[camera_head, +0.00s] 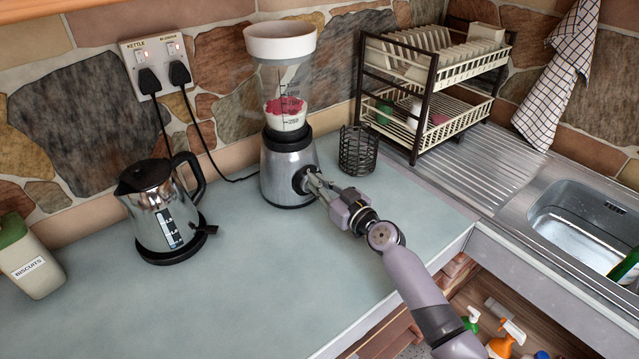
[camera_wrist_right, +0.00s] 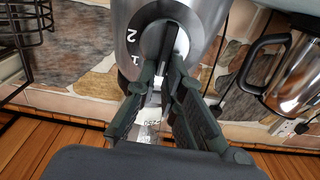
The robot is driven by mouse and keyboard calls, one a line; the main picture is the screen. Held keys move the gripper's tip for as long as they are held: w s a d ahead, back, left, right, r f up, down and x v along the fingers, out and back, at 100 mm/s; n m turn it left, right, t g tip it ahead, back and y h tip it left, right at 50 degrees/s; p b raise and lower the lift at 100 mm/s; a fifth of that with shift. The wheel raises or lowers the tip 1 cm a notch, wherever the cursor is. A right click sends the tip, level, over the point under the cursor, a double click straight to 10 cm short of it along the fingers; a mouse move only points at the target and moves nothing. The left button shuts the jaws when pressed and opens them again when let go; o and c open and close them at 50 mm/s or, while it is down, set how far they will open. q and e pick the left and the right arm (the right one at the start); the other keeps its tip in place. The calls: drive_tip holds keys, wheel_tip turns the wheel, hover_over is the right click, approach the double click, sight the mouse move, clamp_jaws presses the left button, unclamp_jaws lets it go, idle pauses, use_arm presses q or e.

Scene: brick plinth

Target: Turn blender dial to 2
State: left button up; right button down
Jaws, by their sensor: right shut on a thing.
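The blender (camera_head: 290,168) stands on the counter against the stone wall, with a silver base and a clear jug holding red and white contents. Its dial (camera_head: 300,180) is on the base's front right side. My right gripper (camera_head: 312,185) reaches the dial from the right and is shut on it. In the right wrist view the dial (camera_wrist_right: 167,38) shows a dark raised grip between the fingertips of my right gripper (camera_wrist_right: 170,72). A figure 2 is readable on the base left of the dial, with another mark below it partly hidden. My left gripper is not in view.
A kettle (camera_head: 163,212) stands left of the blender, and a biscuits tin (camera_head: 30,258) at far left. A dark wire basket (camera_head: 358,150) is close behind my right gripper. A dish rack (camera_head: 430,80) and sink (camera_head: 585,215) are at right. The front counter is clear.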

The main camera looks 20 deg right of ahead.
drive_tip(key=shift+d, duration=0.1)
drive_tip(key=m+b, duration=0.1)
drive_tip(key=m, duration=0.3)
drive_tip(key=d+f+m+b, duration=0.1)
drive_tip(key=m, duration=0.3)
drive_tip(key=d+m+b, duration=0.1)
drive_tip(key=m, duration=0.4)
drive_tip(key=shift+w+f+b, duration=0.25)
drive_tip(key=shift+w+b, duration=0.05)
drive_tip(key=shift+w, duration=0.1)
drive_tip(key=m, duration=0.2)
drive_tip(key=f+m, duration=0.1)
drive_tip(key=m, duration=0.1)
drive_tip(key=shift+d+m, duration=0.1)
drive_tip(key=shift+m, duration=0.3)
drive_tip(key=c, duration=1.7)
unclamp_jaws()
